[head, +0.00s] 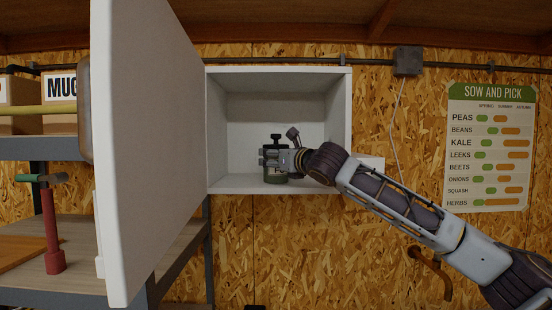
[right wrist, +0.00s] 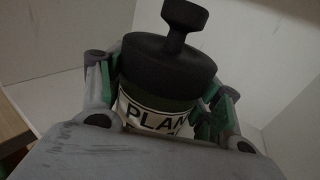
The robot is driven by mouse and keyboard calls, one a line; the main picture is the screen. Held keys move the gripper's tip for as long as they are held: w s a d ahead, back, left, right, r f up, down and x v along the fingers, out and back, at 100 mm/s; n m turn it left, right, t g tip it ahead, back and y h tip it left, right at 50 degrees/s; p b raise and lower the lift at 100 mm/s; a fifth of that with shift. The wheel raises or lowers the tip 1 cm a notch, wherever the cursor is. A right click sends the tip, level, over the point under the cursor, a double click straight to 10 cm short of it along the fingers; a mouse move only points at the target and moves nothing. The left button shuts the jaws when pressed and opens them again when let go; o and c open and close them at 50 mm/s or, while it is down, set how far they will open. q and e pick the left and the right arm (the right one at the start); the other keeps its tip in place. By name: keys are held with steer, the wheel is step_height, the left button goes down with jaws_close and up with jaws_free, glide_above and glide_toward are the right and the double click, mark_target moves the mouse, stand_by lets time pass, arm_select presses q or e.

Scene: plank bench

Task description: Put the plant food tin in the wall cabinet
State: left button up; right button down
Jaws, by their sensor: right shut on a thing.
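The white wall cabinet (head: 215,130) hangs on the wall with its door (head: 150,140) swung wide open to the left. The plant food tin (head: 275,178) is dark green with a black knobbed lid and stands upright inside, at the cabinet floor; I cannot tell whether it touches. My right gripper (head: 270,160) reaches in from the right and is shut on the tin. In the right wrist view the tin (right wrist: 165,75) sits between the fingers (right wrist: 165,100), its label partly reading "PLAN". Its lower part is hidden by the gripper there. My left gripper is not in view.
A shelf unit (head: 40,148) with mug boxes (head: 60,88) and a red stand-like object (head: 51,225) is at the left, partly behind the door. A planting chart (head: 490,147) and a grey box (head: 408,61) are on the wall at the right. The cabinet has free room beside the tin.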

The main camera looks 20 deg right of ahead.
steer(key=shift+c, duration=1.6)
jaws_free()
steer(key=shift+b+v, duration=0.3)
steer(key=shift+v, duration=0.7)
steer(key=b+v, duration=0.2)
steer(key=v, duration=0.8)
